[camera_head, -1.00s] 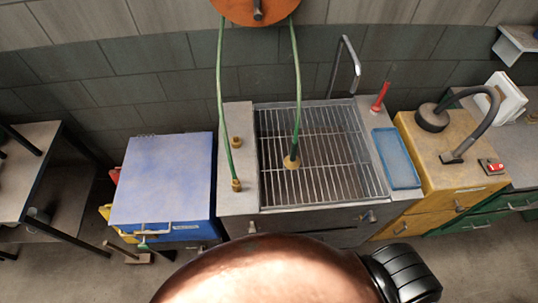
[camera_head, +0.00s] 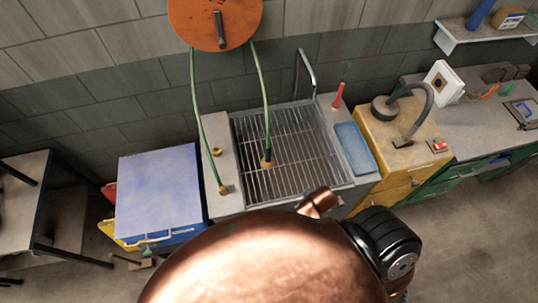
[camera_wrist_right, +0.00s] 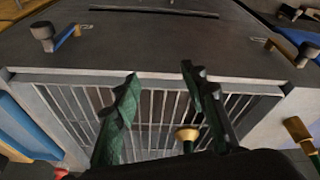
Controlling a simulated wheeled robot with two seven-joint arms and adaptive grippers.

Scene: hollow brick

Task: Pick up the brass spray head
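The brass spray head (camera_head: 267,163) is a small brass bell at the end of the green hose (camera_head: 260,90), on or just above the metal grate (camera_head: 300,180) of the sink. The right wrist view also shows the spray head (camera_wrist_right: 187,134), with a dark green stem below it. There my right gripper (camera_wrist_right: 160,72) has two dark green fingers spread apart with nothing held. The spray head appears between them, nearer the right finger. Contact and depth cannot be told. In the head view the right gripper is hidden. My left gripper is in neither view.
An orange hose reel (camera_head: 216,22) hangs above. Brass fittings (camera_head: 223,189) stand on the sink's left ledge. A blue cabinet (camera_head: 158,195) stands left, a yellow one (camera_head: 400,140) right.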

